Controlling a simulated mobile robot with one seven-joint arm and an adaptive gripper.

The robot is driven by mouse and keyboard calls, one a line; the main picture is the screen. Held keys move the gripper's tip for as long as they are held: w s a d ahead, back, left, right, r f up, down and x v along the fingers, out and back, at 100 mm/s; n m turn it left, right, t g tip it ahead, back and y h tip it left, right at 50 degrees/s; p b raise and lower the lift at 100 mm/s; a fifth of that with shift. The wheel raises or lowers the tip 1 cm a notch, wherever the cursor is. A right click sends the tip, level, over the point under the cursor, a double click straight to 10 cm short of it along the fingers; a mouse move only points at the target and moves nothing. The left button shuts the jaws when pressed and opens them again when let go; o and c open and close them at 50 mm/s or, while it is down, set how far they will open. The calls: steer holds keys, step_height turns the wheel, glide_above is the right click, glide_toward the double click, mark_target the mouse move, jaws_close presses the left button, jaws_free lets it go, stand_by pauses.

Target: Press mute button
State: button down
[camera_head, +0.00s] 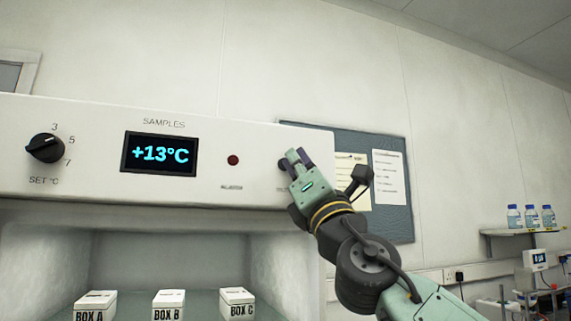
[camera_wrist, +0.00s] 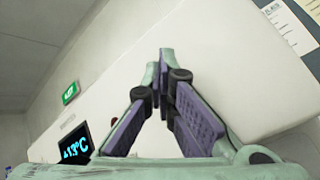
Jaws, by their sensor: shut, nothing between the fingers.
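The white panel (camera_head: 90,122) carries a dark red round lamp or button (camera_head: 233,160) with a small unreadable label below it. No mute button can be made out for certain; my gripper covers the panel's right end, where a small label is partly hidden. My gripper (camera_head: 293,157) is shut and empty, its fingertips in front of that right end. In the wrist view the fingertips of my gripper (camera_wrist: 166,52) meet against the white panel face (camera_wrist: 225,85). I cannot tell whether they touch it. The red round part (camera_wrist: 114,121) shows left of the fingers.
The panel also has a black knob (camera_head: 45,148) and a display (camera_head: 159,154) reading +13°C. Below is an open compartment with box A (camera_head: 95,301), box B (camera_head: 168,300) and box C (camera_head: 238,299). A notice board (camera_head: 396,222) hangs behind on the right.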

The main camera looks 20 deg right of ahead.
steer(key=shift+s, duration=0.8)
steer(key=s, duration=0.5)
steer(key=shift+d, duration=0.1)
steer(key=shift+f, duration=0.1)
stand_by(0.8)
